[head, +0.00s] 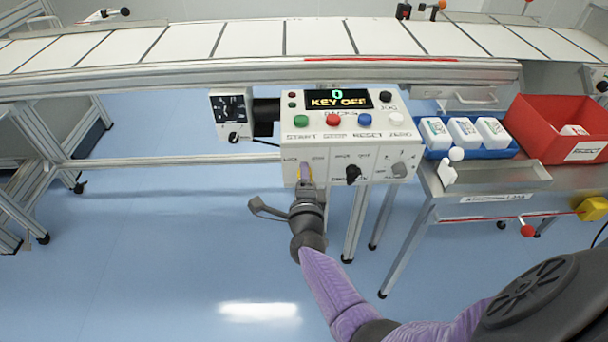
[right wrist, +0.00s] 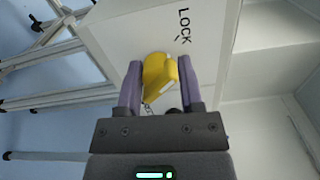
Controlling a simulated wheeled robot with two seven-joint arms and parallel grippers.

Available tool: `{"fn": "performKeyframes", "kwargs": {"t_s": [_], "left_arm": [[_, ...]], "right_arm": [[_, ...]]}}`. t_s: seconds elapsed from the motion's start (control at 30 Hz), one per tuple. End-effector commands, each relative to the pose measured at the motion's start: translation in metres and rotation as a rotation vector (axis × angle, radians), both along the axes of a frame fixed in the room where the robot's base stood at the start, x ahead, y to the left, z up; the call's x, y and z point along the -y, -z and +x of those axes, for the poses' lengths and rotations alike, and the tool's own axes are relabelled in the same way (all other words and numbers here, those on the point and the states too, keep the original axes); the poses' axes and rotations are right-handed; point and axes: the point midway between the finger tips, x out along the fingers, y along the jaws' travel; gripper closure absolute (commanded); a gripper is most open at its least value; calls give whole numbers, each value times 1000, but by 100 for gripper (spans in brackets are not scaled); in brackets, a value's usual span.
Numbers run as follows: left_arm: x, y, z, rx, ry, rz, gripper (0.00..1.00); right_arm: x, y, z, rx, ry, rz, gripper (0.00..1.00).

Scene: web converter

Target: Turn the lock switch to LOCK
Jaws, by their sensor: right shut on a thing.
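The white control box (head: 345,128) hangs below the conveyor, and its display (head: 338,100) reads KEY OFF. The lock switch sits low on its left side, with small labels above it that are hard to read in the head view. In the right wrist view the switch's yellow part (right wrist: 160,80) is between my fingers, and the word LOCK (right wrist: 184,25) stands just above it. My right gripper (head: 306,172) is shut on this yellow part, which it mostly hides in the head view; it also shows in the right wrist view (right wrist: 159,78). My left gripper is not in view.
Green (head: 301,121), red (head: 333,120) and blue (head: 363,118) buttons sit above the switch. A black knob (head: 352,173) is close to its right, with a grey knob (head: 399,170) farther right. A side table holds a blue tray (head: 470,152) and a red bin (head: 556,113).

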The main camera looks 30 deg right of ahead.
Motion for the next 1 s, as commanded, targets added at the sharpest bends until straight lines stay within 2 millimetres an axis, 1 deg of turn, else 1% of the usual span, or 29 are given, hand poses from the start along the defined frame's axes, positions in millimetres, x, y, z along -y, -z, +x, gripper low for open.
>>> {"fn": "performKeyframes", "kwargs": {"t_s": [0.33,0.57,0.8,0.83,0.87,0.9,0.97,1.0], "left_arm": [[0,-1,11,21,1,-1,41],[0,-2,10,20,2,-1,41],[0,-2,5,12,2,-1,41],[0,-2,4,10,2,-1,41],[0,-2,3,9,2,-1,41],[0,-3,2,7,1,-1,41],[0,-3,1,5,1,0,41],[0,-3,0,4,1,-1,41]], "right_arm": [[-1,3,-1,-59,-2,-83,100],[-1,4,-1,-66,-3,-93,100],[-1,4,-1,-66,-3,-92,100],[-1,4,-1,-66,-3,-92,49],[-1,4,-1,-66,-3,-92,43],[-1,4,-1,-66,-3,-92,35],[-1,3,-1,-64,-2,-92,22],[-1,3,-1,-64,-1,-92,18]]}}
